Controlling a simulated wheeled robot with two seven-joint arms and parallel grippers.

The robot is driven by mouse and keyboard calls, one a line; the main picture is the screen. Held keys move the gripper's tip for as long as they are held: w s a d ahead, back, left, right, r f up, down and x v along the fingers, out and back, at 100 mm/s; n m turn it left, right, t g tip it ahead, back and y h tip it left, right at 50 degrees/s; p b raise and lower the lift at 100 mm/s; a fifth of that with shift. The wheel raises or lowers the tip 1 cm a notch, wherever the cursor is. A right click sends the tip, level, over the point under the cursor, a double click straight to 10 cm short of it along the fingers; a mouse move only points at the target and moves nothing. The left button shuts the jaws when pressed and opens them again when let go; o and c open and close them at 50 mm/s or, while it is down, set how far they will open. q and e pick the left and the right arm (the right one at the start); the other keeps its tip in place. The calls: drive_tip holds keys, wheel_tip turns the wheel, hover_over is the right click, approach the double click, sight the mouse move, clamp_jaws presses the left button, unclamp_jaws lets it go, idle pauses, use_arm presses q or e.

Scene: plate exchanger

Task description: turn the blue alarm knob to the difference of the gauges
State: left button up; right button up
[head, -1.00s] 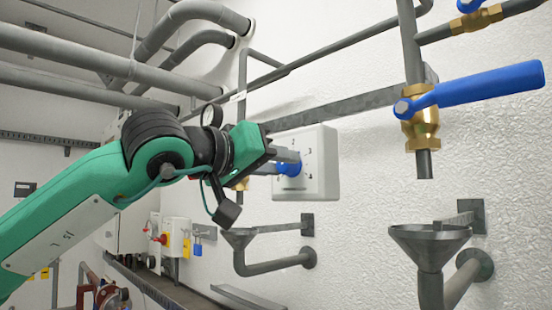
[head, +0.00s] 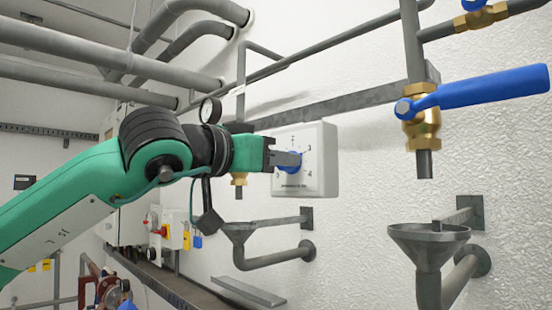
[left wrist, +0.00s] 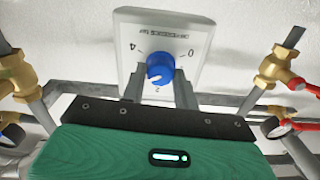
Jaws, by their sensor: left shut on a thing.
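The blue alarm knob (head: 291,158) sits on the front of a white square box (head: 323,158) on the wall. My left gripper (head: 297,160) comes from the left, with its grey fingers at the knob. In the left wrist view the knob (left wrist: 160,69) is between the two fingers of the shut gripper (left wrist: 159,80). The dial (left wrist: 195,40) appears upside down there, with 0, 2 and 4 readable. A small pale mark on the knob lies toward the 2. A round gauge (head: 210,110) is beyond my wrist; its reading is illegible. My right gripper is out of view.
A brass valve with a long blue lever (head: 490,87) juts out right of the box. Below are grey funnels (head: 430,236) (head: 238,230) on pipes. Thick pipes (head: 110,60) run at upper left.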

use_arm(q)
drive_tip(key=shift+f, duration=0.2)
drive_tip(key=o, duration=0.9)
drive_tip(key=shift+o, duration=0.3)
drive_tip(key=shift+r, duration=0.1)
drive_tip(key=b+v, duration=0.4)
drive_tip(key=v, duration=0.9)
drive_tip(key=shift+s+a, duration=0.25)
drive_tip(key=shift+a, duration=0.05)
